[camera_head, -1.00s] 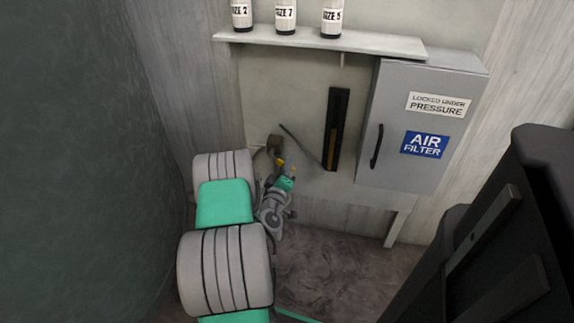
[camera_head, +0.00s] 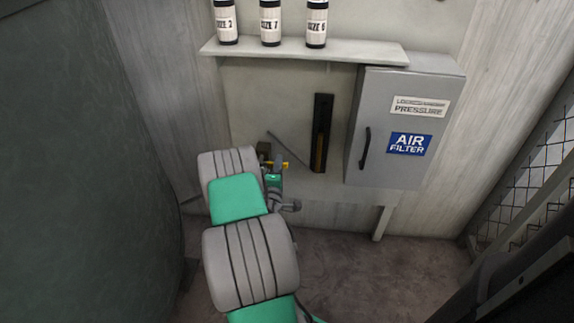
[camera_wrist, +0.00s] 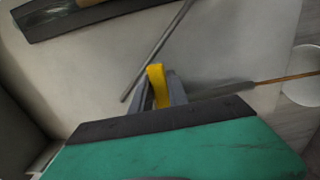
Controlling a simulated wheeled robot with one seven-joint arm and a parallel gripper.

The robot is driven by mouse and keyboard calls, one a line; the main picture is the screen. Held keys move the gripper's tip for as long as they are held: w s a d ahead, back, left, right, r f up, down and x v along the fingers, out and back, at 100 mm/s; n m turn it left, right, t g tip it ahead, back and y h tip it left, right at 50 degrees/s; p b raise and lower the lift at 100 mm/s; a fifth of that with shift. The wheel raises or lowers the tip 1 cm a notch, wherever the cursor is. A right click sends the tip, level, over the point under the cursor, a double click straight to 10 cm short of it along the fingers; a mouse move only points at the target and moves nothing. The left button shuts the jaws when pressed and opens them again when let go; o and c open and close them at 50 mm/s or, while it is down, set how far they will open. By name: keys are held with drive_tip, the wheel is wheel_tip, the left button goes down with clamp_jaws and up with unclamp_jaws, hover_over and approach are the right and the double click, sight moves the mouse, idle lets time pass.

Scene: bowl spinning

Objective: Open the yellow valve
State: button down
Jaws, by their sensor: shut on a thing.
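The yellow valve handle (camera_wrist: 157,86) shows in the wrist view between the two grey fingers of my gripper (camera_wrist: 160,95), which are shut on it. In the head view, a bit of the yellow handle (camera_head: 284,165) shows just right of my gripper (camera_head: 276,166), at the lower left of the wall panel. My arm hides part of the valve and whatever it is mounted on. How far the handle is turned cannot be told.
A grey air filter cabinet (camera_head: 400,125) stands right of a dark vertical slotted plate (camera_head: 321,133). A thin grey rod (camera_head: 288,149) slants across the panel near my gripper. A shelf (camera_head: 300,50) with several bottles is above. The floor (camera_head: 370,270) at lower right is clear.

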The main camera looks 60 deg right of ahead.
idle(0.3)
drive_tip(key=c, duration=1.3)
unclamp_jaws()
drive_tip(key=b+v, duration=0.1)
drive_tip(key=v, duration=0.7)
drive_tip(key=shift+d, duration=0.1)
